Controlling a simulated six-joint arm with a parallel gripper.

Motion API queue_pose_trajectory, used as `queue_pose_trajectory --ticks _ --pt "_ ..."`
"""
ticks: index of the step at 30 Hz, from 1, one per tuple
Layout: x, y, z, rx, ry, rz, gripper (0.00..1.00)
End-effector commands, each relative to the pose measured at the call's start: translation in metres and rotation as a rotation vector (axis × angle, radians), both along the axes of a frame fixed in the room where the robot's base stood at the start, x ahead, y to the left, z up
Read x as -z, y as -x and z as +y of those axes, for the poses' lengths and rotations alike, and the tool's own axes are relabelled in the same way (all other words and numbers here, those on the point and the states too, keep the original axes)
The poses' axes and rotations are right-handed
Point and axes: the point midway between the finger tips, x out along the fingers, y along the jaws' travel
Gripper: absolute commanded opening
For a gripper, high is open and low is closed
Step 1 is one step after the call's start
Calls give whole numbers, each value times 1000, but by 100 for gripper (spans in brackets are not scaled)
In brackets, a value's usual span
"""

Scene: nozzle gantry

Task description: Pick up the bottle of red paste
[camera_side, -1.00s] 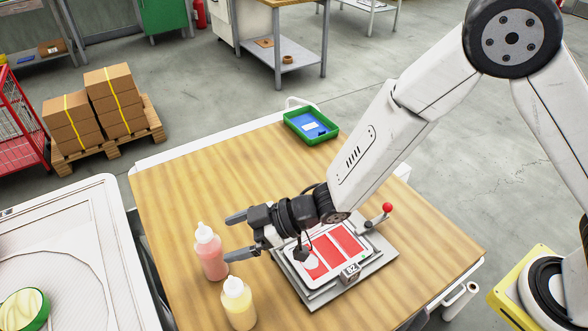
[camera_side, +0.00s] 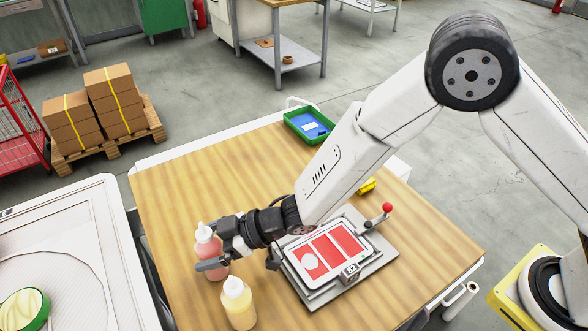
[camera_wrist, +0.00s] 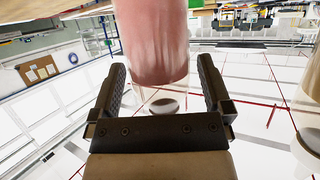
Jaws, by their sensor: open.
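The bottle of red paste (camera_side: 209,247), pinkish with a white nozzle cap, stands upright on the wooden table's left part. My gripper (camera_side: 213,244) is at it, with its fingers open on either side of the bottle. In the wrist view the bottle (camera_wrist: 155,40) is large, between and beyond the fingertips of my gripper (camera_wrist: 160,72). A gap shows beside the fingers, and I cannot tell if either touches it. Part of the bottle is hidden by a finger in the side view.
A yellow paste bottle (camera_side: 238,305) stands close in front of the red one. A plate fixture with red panels (camera_side: 326,252) and a red-knobbed lever (camera_side: 387,208) lies to the right. A green tray (camera_side: 309,125) and a yellow object (camera_side: 367,186) are farther back.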

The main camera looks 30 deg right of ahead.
Motion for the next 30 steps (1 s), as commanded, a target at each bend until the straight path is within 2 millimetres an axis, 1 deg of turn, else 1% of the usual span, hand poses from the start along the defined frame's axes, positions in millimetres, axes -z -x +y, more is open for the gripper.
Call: queue_pose_trajectory --ticks 15,16,17,18,20,21,22,30 --pt "0 0 1 0 0 0 100" --pt "0 -1 1 0 0 0 97" --pt "0 -1 1 0 0 0 87" --pt "0 0 1 0 0 0 75" --pt "0 -1 1 0 0 0 56" --pt "0 -1 1 0 0 0 43" --pt "0 -1 1 0 0 0 39" --pt "-1 -1 1 0 -1 -2 39"
